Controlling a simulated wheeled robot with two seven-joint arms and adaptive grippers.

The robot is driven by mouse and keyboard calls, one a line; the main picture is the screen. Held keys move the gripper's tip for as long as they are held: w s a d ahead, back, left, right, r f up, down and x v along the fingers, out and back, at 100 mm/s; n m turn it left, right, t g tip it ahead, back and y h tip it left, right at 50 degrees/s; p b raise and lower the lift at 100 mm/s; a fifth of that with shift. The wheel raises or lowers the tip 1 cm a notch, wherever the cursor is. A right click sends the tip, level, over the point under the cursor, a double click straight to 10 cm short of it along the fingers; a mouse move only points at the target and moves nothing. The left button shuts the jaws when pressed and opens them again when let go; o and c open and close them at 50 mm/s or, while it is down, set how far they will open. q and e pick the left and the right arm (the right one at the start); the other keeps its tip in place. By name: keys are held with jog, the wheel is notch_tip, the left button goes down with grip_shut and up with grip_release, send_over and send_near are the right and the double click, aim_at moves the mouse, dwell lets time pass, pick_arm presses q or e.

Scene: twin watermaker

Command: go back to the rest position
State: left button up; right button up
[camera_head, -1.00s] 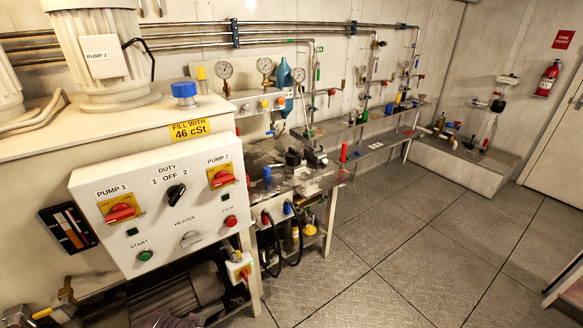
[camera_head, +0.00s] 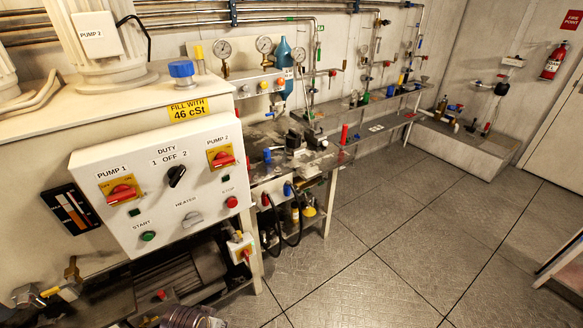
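Neither of my grippers can be made out in the head view, and no arm of mine is clearly visible. The white control panel (camera_head: 160,190) fills the left of the view. It carries the red PUMP 1 switch (camera_head: 122,193) and PUMP 2 switch (camera_head: 222,158) on yellow plates, a black DUTY selector (camera_head: 176,176), a grey HEATER knob (camera_head: 192,219), a green START button (camera_head: 148,236) and a red STOP button (camera_head: 231,202). A ribbed brownish thing (camera_head: 190,318) is cut off by the bottom edge; I cannot tell what it is.
A cream tank with a blue cap (camera_head: 182,70) stands behind the panel. A workbench with gauges (camera_head: 222,48) and valves runs along the wall. A motor (camera_head: 165,280) sits below the panel. The tiled floor (camera_head: 390,250) is clear. A fire extinguisher (camera_head: 552,62) hangs at the far right.

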pick_arm(q)
jog(key=s+a+f+g, duration=0.1)
jog(key=s+f, duration=0.2)
jog(key=f, duration=1.1)
jog(key=s+a+f, duration=0.1)
jog(key=s+f, duration=0.2)
jog(key=f, duration=1.1)
jog(key=s+a+f, duration=0.2)
jog(key=s+f, duration=0.5)
jog(key=s, duration=0.2)
jog(key=s+a+f+g, duration=0.1)
jog(key=s+a+f, duration=0.2)
jog(key=s+f, duration=0.5)
jog(key=shift+s+a+m+y, duration=0.3)
jog(key=shift+s, duration=0.9)
jog(key=shift+s, duration=0.15)
